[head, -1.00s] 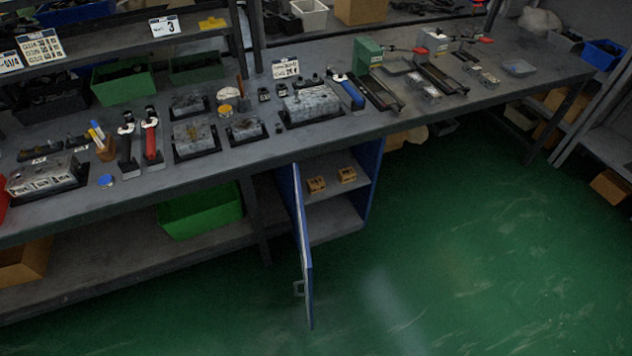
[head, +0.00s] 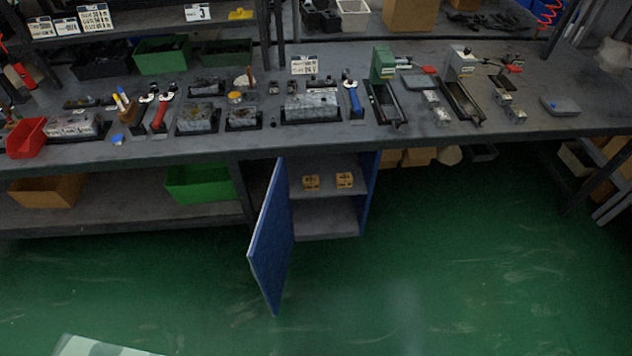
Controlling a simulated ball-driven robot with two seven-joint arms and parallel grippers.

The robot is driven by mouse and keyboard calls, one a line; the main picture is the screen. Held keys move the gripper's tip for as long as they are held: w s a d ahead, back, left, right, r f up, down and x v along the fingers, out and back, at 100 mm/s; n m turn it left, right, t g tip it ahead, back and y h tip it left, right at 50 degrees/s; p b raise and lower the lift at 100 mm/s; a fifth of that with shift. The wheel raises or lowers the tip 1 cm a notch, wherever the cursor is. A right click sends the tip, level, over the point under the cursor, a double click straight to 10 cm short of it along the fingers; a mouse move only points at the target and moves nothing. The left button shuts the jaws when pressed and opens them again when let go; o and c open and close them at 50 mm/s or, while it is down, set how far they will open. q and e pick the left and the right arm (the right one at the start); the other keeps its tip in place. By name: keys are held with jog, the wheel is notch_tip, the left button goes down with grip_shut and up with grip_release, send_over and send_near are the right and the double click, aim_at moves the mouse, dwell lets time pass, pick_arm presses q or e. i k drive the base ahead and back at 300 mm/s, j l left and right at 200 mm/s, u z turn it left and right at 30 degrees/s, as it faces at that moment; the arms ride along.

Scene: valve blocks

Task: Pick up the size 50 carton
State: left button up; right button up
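Two small tan cartons stand side by side on the upper shelf of an open blue cabinet (head: 368,200) under the workbench. The left carton (head: 311,183) and the right carton (head: 344,180) both carry dark print. The print is too small to read, so I cannot tell which one is size 50. They stand apart, with bare shelf around them. Neither of my grippers shows in the head view.
The blue cabinet door (head: 271,240) stands open, swung out to the left of the opening. A green bin (head: 204,184) sits on the lower shelf to its left. The workbench top (head: 330,133) holds valve blocks and tools. The green floor (head: 450,260) in front is clear.

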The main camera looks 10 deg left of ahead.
aim_at(310, 183)
jog(key=i+l+u, duration=0.15)
jog(key=l, duration=0.2)
jog(key=i+l+u, duration=0.1)
jog(key=l, duration=0.25)
jog(key=i+l+u, duration=0.3)
jog(key=l, duration=0.45)
jog(key=i+l+u, duration=0.25)
jog(key=i+l, duration=0.25)
jog(key=i+l+u, duration=0.3)
jog(key=i+l, duration=0.15)
jog(key=l, duration=0.15)
